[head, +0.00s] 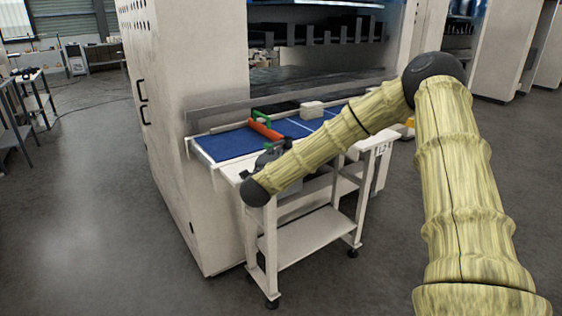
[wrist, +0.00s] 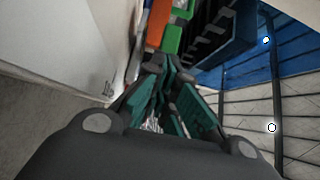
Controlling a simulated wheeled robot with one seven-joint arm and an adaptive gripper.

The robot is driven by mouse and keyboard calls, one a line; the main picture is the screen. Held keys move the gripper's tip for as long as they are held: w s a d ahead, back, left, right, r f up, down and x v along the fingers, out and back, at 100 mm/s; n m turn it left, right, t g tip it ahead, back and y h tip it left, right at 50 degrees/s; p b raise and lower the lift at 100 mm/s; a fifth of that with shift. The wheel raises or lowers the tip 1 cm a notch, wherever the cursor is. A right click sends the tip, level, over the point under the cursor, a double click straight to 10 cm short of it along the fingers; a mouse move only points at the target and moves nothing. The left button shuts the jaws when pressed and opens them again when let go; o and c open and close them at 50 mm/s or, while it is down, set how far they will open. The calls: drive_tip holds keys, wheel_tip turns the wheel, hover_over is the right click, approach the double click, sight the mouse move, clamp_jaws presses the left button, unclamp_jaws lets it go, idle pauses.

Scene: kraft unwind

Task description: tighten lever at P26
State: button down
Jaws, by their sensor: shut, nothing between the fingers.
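An orange bar (head: 266,130) with a green handle-like piece (head: 261,116) lies on the blue top of the white cart. In the wrist view an orange part (wrist: 158,24) and a green part (wrist: 173,38) show just beyond the fingertips. I cannot tell which part is the lever, and no P26 mark is readable. My gripper (wrist: 157,88) has teal finger pads and is shut, with nothing seen between them. In the head view it is partly hidden by my arm, over the cart's near side and just short of the orange bar. I cannot tell whether it touches anything.
The white cart (head: 310,238) has lower shelves and stands against a large white machine (head: 195,120).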

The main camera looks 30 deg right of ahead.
drive_tip(key=shift+w+a+b, duration=0.25)
drive_tip(key=shift+w+b, duration=0.05)
drive_tip(key=shift+w, duration=0.2)
idle(0.3)
drive_tip(key=shift+s+f, duration=0.15)
drive_tip(key=shift+s, duration=0.35)
drive_tip(key=s, duration=0.2)
drive_tip(key=shift+s+d+b, duration=0.1)
drive_tip(key=shift+s+b, duration=0.25)
drive_tip(key=s+a+b, duration=0.2)
drive_tip(key=s+a, duration=0.1)
drive_tip(key=a, duration=0.6)
drive_tip(key=shift+a, duration=0.3)
